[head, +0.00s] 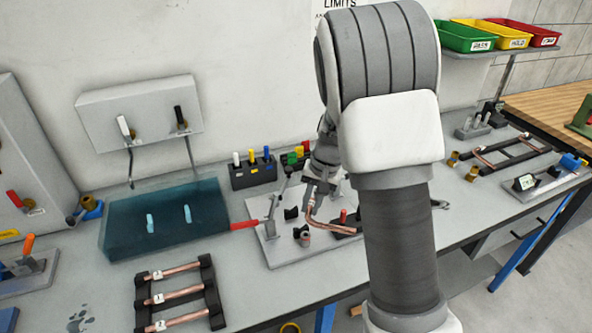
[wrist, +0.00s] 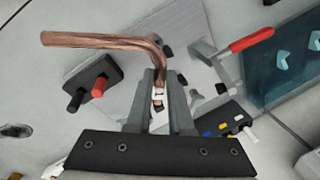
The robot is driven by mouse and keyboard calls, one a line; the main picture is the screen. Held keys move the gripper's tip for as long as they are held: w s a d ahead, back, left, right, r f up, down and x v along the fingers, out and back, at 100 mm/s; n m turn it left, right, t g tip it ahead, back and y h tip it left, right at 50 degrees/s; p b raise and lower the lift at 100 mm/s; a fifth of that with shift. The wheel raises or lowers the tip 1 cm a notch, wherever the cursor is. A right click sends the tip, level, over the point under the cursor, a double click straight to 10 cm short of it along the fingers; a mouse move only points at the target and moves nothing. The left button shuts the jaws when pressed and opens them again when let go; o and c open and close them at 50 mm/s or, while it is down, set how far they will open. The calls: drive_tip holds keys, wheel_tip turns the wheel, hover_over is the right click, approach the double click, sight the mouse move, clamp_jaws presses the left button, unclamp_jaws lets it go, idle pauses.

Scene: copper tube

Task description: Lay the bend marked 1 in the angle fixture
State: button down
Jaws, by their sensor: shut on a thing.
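My gripper (head: 318,192) is shut on a copper bend (head: 325,226), holding it by one leg. In the wrist view the bend (wrist: 100,40) shows its other leg reaching left, and a white tag (wrist: 158,96) sits between the fingers; I cannot read its mark. The bend is over or beside a light grey plate (head: 283,255) with black blocks and a red-handled lever, which seems to be the angle fixture. The plate (wrist: 185,30) also shows behind the bend in the wrist view. I cannot tell whether the bend touches it. My arm hides the plate's right side.
A teal tank (head: 125,232) stands left of the plate. A black rack (head: 207,275) holding tagged copper tubes is at the front left. A black holder (head: 252,172) with coloured pens stands behind the plate. Another black rack (head: 527,155) lies at the right.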

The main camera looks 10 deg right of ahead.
drive_tip(key=w+m+t+h+p, duration=0.1)
drive_tip(key=w+m, duration=0.9)
drive_tip(key=w, duration=0.2)
drive_tip(key=shift+w+a+m+h+p, duration=0.25)
drive_tip(key=shift+a+m+h+p, duration=0.05)
drive_tip(key=shift+p, duration=0.1)
drive_tip(key=shift+r, duration=0.15)
drive_tip(key=shift+f+b, duration=1.9)
drive_tip(key=shift+f, duration=1.4)
drive_tip(key=shift+f, duration=0.3)
drive_tip(key=c, duration=0.7)
unclamp_jaws()
drive_tip(key=shift+c, duration=0.2)
